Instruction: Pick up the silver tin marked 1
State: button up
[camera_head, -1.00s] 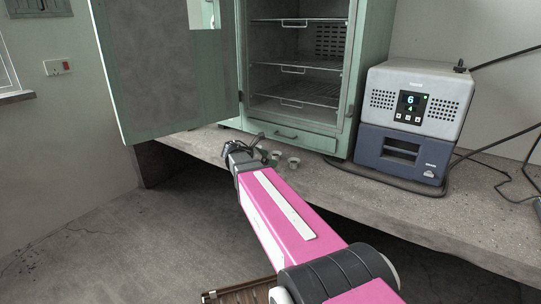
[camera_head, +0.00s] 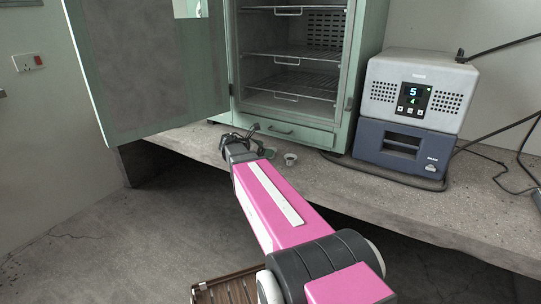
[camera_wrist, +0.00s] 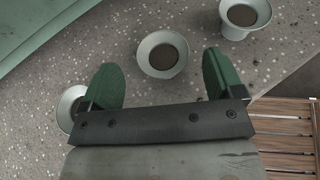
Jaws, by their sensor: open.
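Several small silver tins with dark contents stand on the concrete bench. In the wrist view one tin (camera_wrist: 162,54) sits just beyond and between my open fingers. A second tin (camera_wrist: 245,14) is at the upper right, and a third tin (camera_wrist: 70,105) is partly hidden beside the left finger. No number is readable on any of them. My gripper (camera_wrist: 163,80) is open and empty, with green fingers. In the head view my gripper (camera_head: 245,140) is over the bench edge by the cabinet. A tin (camera_head: 290,158) shows just right of it, with another tin (camera_head: 270,153) partly hidden.
A green cabinet (camera_head: 340,110) with wire shelves stands behind, its door (camera_head: 145,80) open to the left. A grey and blue machine (camera_head: 410,110) with cables is on the right. A slatted wooden thing (camera_wrist: 290,135) lies below the bench edge (camera_head: 370,205).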

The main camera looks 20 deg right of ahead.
jog(key=x, duration=0.5)
jog(key=shift+s+f, duration=0.1)
jog(key=shift+f, duration=0.1)
jog(key=c, duration=1)
